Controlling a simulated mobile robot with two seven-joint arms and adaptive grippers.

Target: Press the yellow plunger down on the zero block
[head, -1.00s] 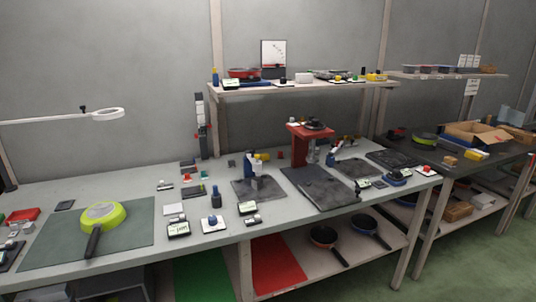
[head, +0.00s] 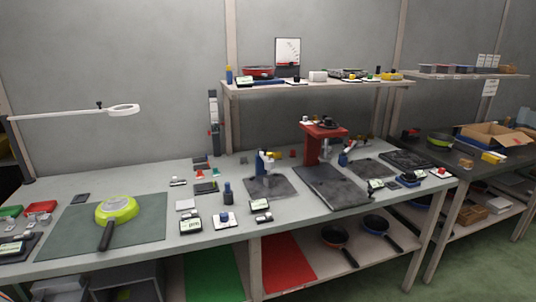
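Neither of my grippers shows in the head view. I cannot pick out the zero block or its yellow plunger with certainty, as details are too small. A small yellow part (head: 273,155) shows behind a blue upright device (head: 263,163) on a dark plate at the middle of the grey workbench (head: 145,180). Another yellow item (head: 391,77) lies at the right end of the upper shelf (head: 330,86). A white base with a blue knob (head: 225,219) stands near the bench's front edge, beside a small display unit (head: 190,224).
A green-yellow pan (head: 116,208) lies on a green mat (head: 60,230) at left. A red press-like stand (head: 313,148) rises at the bench's back right. A magnifier lamp arm (head: 60,116) reaches in from the left. An open carton (head: 480,138) sits on the right-hand table.

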